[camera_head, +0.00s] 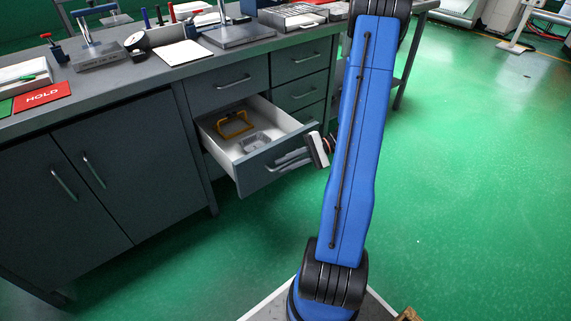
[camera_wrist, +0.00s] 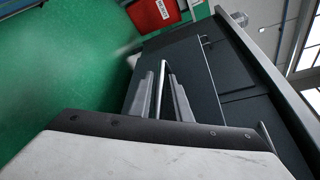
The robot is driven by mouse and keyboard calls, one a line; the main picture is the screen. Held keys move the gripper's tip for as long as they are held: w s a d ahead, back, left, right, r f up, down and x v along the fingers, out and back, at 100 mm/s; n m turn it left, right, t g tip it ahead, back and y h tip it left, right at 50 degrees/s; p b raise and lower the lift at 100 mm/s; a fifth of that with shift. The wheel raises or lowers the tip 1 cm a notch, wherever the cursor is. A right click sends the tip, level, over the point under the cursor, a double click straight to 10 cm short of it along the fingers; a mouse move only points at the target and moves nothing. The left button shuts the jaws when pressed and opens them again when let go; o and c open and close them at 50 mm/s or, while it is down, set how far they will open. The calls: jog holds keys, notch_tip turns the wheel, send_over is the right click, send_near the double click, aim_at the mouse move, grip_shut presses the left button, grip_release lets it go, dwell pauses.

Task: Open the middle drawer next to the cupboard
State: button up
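The middle drawer (camera_head: 266,166) beside the grey cupboard (camera_head: 85,185) is pulled well out in the head view. Its white inside shows, holding a foil tray (camera_head: 255,143) and a yellow-orange framed item (camera_head: 234,123). My gripper (camera_head: 288,160) is at the drawer's front, by the bar handle. In the wrist view, the two grey fingers of my gripper (camera_wrist: 161,95) stand apart, one on each side of the pale handle bar (camera_wrist: 162,88). Gaps show beside the bar; contact at the tips is unclear. The handle is partly hidden by the fingers in the head view.
A shut drawer (camera_head: 232,76) is above the open one, and a column of shut drawers (camera_head: 300,60) is to its right. The workbench top (camera_head: 110,85) holds tools and a red HOLD card (camera_head: 42,97). Green floor (camera_head: 450,150) is clear at right.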

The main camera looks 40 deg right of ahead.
jog(key=shift+d, duration=0.1)
jog(key=v, duration=1.7)
jog(key=shift+s+d, duration=0.1)
jog(key=shift+d, duration=0.05)
jog(key=a+r+n+g+h, duration=0.25)
jog(key=a+r, duration=0.25)
jog(key=a, duration=0.5)
jog(key=a+r+n+g+h, duration=0.2)
jog(key=a+r+g+h, duration=0.25)
jog(key=a, duration=0.45)
jog(key=s+a+r+n+t+h, duration=0.2)
jog(key=s+a+r+t+h, duration=0.1)
jog(key=a, duration=0.4)
jog(key=s+a+r+n+t+h, duration=0.3)
jog(key=s+a+r+t+h, duration=0.1)
jog(key=s+a, duration=0.4)
jog(key=shift+s+r+n+h, duration=0.25)
jog(key=shift+r+n+h, duration=0.1)
jog(key=shift+r, duration=0.35)
